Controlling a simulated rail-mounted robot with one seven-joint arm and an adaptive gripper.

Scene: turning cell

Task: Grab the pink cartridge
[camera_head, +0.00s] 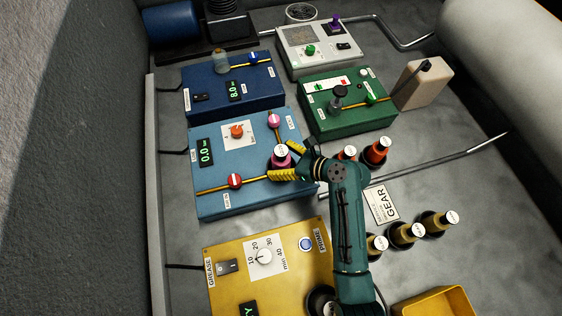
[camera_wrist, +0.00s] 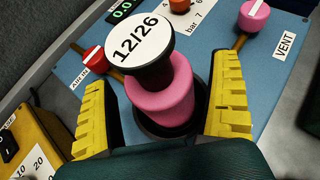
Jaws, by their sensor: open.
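The pink cartridge (camera_wrist: 163,98) has a black top with a white label reading 12/26. It stands in a dark round socket on the light blue box (camera_head: 215,160). In the head view the cartridge (camera_head: 281,157) is partly hidden by my gripper. My gripper (camera_head: 286,161) has yellow ribbed fingers and is open. In the wrist view the fingers of my gripper (camera_wrist: 160,110) stand on both sides of the cartridge, with a visible gap at the left finger.
The light blue box carries a red knob (camera_head: 235,181), an orange knob (camera_head: 237,131) and a pink knob (camera_head: 274,120). Orange-red cartridges (camera_head: 376,151) and several tan cartridges (camera_head: 405,234) stand to the right. A yellow box (camera_head: 225,292) is in front; blue (camera_head: 215,85) and green (camera_head: 345,120) boxes lie behind.

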